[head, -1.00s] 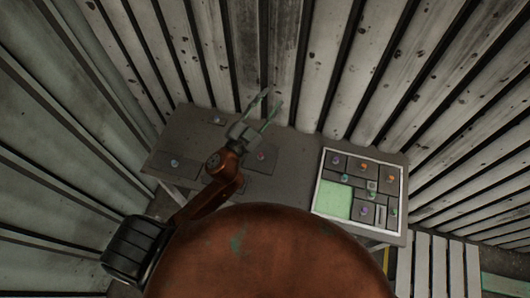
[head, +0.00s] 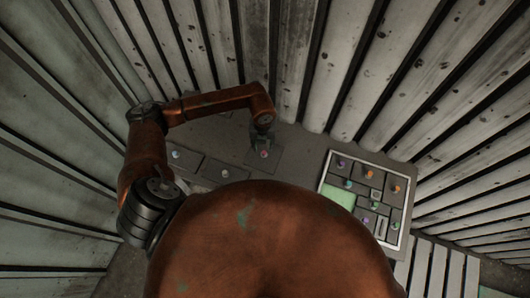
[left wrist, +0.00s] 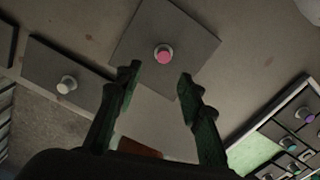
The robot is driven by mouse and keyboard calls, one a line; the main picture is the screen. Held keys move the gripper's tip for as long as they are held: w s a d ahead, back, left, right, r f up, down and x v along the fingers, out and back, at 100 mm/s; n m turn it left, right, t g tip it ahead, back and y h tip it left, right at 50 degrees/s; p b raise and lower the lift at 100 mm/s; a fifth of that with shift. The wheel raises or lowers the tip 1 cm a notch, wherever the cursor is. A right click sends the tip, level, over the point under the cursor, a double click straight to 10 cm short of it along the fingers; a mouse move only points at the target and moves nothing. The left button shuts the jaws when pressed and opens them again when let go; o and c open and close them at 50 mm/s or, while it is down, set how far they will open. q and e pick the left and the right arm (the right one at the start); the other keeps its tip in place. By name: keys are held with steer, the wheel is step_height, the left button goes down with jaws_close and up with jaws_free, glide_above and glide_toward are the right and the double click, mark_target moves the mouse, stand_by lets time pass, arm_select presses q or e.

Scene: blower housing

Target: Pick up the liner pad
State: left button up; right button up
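A square grey plate with a pink knob lies flat on the table; it shows in the left wrist view (left wrist: 180,35) and beneath my left gripper in the head view (head: 264,160). It may be the liner pad, but no marking tells which plate that is. My left gripper (left wrist: 158,72) is open and empty, pointing down. Its green fingers are apart, with the pink knob just beyond the gap between their tips. In the head view my left wrist and gripper (head: 260,138) hang over the plate and partly hide it. My right gripper is out of view.
A white-rimmed tray (head: 321,183) at the right holds several dark pieces with coloured knobs and a bare green area (head: 338,194). Left of the pink-knob plate lie a white-knob plate (left wrist: 45,68) and another plate (head: 177,158). Ribbed walls (head: 345,65) stand close behind the table.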

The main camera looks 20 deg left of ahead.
mark_target(264, 152)
arm_select(q)
steer(key=f, duration=0.2)
steer(key=f+p, duration=0.1)
steer(key=f, duration=0.1)
steer(key=w+f+p, duration=0.1)
steer(key=f, duration=0.1)
steer(key=shift+f, duration=0.65)
steer(key=shift+c, duration=0.4)
jaws_close()
